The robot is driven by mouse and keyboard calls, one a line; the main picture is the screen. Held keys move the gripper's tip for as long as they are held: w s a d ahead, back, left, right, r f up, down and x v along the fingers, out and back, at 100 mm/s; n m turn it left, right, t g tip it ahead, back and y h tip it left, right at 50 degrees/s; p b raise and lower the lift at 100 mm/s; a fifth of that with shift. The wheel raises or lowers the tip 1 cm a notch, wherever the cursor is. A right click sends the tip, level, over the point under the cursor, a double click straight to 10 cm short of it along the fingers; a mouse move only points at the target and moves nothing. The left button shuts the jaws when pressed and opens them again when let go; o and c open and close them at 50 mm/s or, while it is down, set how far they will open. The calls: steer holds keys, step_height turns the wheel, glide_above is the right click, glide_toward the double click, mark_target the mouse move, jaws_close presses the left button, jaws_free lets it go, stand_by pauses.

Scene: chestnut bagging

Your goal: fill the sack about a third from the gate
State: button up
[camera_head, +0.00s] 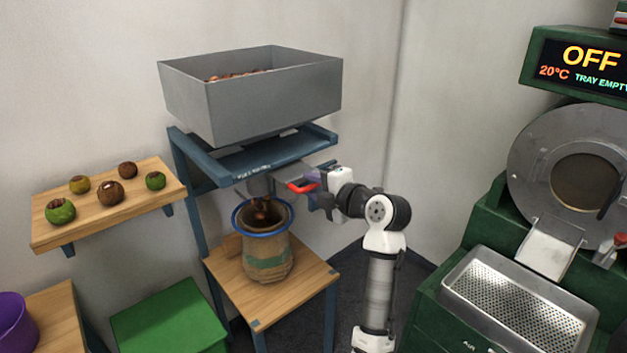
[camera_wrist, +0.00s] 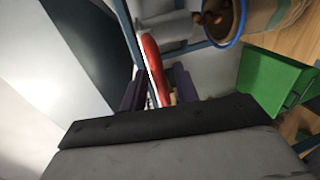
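The burlap sack (camera_head: 268,262) has a green band and a blue ring at its mouth. It stands upright on a small wooden table (camera_head: 310,281) under the hopper's grey spout (camera_head: 260,187). Brown chestnuts (camera_head: 261,211) show between spout and sack mouth, apparently falling; the fill level inside is unclear. The gate's red handle (camera_head: 301,187) sticks out beside the spout. My gripper (camera_head: 322,184) is at this handle. In the wrist view the red handle (camera_wrist: 155,68) lies between my two dark fingers, filling the gap. The sack (camera_wrist: 272,17) and chestnuts (camera_wrist: 213,19) show there too.
The grey hopper (camera_head: 225,108) above holds chestnuts. A wooden shelf (camera_head: 85,213) at left carries several green and brown nuts. A green box (camera_head: 170,318) and a purple bowl (camera_head: 14,322) are lower left. A green roaster (camera_head: 455,300) reading OFF stands at right.

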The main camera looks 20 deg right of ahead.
steer(key=shift+w+a, duration=0.1)
steer(key=shift+w, duration=0.05)
jaws_close()
